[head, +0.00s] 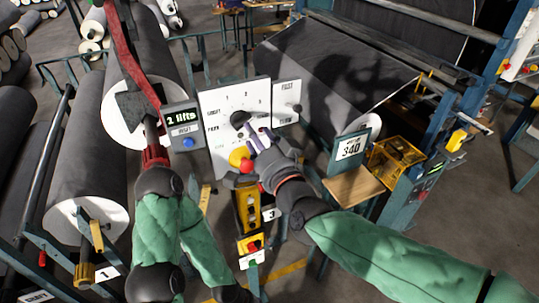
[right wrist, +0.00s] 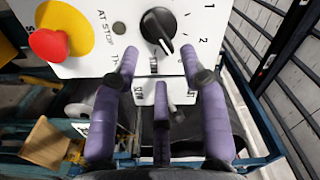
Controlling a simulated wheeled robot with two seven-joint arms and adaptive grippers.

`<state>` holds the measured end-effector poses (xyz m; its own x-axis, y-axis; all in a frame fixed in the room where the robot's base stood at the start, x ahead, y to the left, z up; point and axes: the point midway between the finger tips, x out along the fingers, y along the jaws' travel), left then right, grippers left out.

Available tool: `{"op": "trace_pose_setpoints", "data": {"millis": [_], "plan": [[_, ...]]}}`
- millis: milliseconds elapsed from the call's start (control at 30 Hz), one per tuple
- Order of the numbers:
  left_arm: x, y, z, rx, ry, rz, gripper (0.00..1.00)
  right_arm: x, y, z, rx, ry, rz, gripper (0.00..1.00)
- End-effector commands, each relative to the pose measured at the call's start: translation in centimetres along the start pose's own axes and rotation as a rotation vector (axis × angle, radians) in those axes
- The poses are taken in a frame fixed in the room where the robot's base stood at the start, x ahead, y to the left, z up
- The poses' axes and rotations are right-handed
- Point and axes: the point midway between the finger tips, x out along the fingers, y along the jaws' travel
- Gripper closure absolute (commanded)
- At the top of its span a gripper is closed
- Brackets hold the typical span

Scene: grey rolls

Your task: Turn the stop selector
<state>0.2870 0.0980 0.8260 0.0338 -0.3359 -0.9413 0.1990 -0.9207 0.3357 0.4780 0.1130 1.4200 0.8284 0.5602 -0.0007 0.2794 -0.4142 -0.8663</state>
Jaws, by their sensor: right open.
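The selector is a black knob (head: 238,119) on a white panel (head: 259,96) with numbers and words around it. In the right wrist view the knob (right wrist: 157,27) shows a white pointer line slanting down and slightly right, with "1" and "2" to its right. My right gripper (head: 258,140) has purple fingers, just below and right of the knob in the head view. In the right wrist view the gripper (right wrist: 160,56) is open, its outer fingertips spread below the knob on either side. Whether they touch the panel I cannot tell.
A red button (right wrist: 48,43) on a yellow plate sits beside the knob. A display box (head: 183,117) reading "2 lifts" with a blue button stands left of the panel. Large grey rolls (head: 87,150) lie at left. A "340" sign (head: 350,148) and wooden shelf (head: 355,187) stand at right.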

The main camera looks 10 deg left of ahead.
Motion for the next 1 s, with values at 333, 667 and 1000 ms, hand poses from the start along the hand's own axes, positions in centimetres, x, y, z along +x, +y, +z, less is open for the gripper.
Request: {"op": "trace_pose_setpoints", "data": {"millis": [333,667,1000], "plan": [[0.0,0.0,0.0,0.000,0.000,0.000,0.52,-5.6,-0.1,0.0,0.000,0.001,-0.002,0.56],[0.0,0.0,0.0,0.000,0.000,0.000,0.52,-7.3,0.0,0.0,0.000,0.000,0.000,0.56],[0.0,0.0,0.0,0.000,0.000,0.000,0.52,-7.3,0.1,0.0,0.000,0.000,0.001,0.56]]}}
